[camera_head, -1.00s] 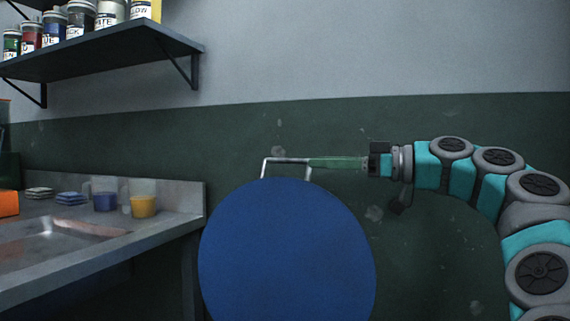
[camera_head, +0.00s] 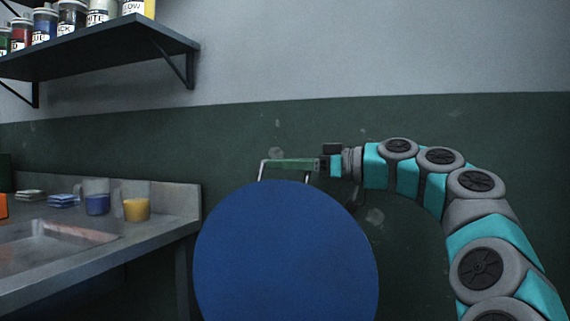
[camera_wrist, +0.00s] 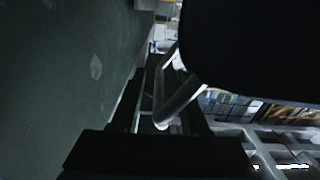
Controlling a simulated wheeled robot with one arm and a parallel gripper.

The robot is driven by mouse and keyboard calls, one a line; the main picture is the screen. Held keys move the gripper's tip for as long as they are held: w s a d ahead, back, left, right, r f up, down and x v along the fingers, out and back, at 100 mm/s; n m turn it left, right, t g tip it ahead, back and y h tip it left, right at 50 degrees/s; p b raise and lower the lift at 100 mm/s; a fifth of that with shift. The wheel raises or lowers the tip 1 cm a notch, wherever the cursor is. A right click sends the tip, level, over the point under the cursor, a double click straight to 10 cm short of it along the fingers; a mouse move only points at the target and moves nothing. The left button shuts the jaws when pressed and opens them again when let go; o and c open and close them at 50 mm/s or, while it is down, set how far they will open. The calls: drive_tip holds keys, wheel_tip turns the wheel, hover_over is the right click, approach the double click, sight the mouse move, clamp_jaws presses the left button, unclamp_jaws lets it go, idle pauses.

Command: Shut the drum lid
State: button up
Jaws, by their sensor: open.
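The drum lid (camera_head: 285,255) is a large blue disc. It stands up steeply with its broad face toward the head camera. A thin metal handle (camera_head: 262,170) rises above its top edge, and the drum body cannot be made out. My gripper (camera_head: 270,164) reaches in from the right, its fingers level along the handle's top bar. In the wrist view, the handle (camera_wrist: 180,101) shows as a bent metal bar between the two dark fingers of my gripper (camera_wrist: 168,98), which are apart. The large dark shape at upper right is probably the lid. Contact with the handle cannot be told.
A counter with a sink (camera_head: 50,242) stands at left, holding a blue-filled cup (camera_head: 97,204) and a yellow-filled cup (camera_head: 136,209). A shelf (camera_head: 110,48) with several paint jars hangs above. The green-and-grey wall (camera_head: 430,110) is close behind the lid.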

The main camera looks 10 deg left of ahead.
clamp_jaws()
idle(0.3)
drive_tip(key=shift+f, duration=0.1)
idle(1.0)
